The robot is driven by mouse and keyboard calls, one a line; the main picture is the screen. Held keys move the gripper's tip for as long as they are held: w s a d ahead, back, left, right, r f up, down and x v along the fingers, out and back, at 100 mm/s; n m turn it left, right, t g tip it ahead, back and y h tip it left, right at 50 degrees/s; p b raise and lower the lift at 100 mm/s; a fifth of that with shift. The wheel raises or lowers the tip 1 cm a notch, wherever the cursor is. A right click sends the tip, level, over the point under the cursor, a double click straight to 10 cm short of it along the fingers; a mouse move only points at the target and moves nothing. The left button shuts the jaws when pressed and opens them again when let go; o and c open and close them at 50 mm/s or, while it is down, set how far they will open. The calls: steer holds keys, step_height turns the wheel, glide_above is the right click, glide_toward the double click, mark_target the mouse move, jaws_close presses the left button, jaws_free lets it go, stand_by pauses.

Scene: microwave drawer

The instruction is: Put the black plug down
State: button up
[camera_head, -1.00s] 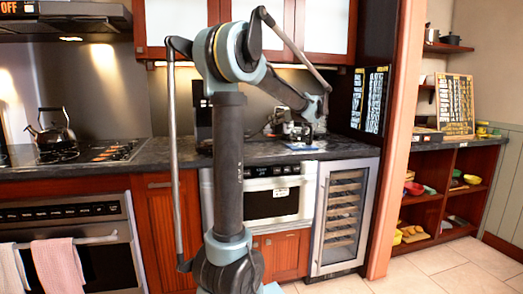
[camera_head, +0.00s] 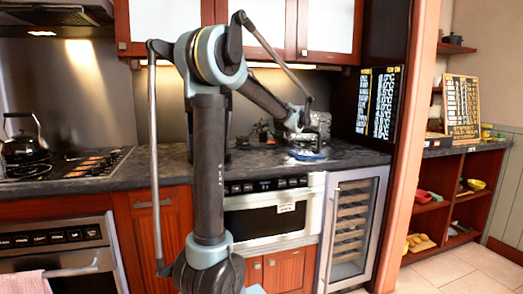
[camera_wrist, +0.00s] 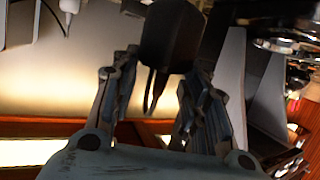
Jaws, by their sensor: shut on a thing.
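In the wrist view, the black plug (camera_wrist: 172,38) is between the two fingers of my gripper (camera_wrist: 160,78), with its two dark prongs pointing down the picture. My gripper is shut on it. In the head view, the end of my arm is over the dark counter (camera_head: 100,186), near the wall. The plug is too small to make out there. A blue flat thing (camera_head: 308,156) lies on the counter just below the arm's end.
A microwave drawer (camera_head: 268,217) is under the counter, with a glass-fronted wine cooler (camera_head: 352,225) to its right. A white fitting with a cord (camera_wrist: 68,8) shows in the wrist view.

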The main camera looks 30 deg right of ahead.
steer(key=shift+s+d+f, duration=0.1)
steer(key=shift+d+f, duration=0.05)
steer(key=shift+f, duration=3.35)
steer(key=o, duration=1.4)
steer(key=v, duration=1.2)
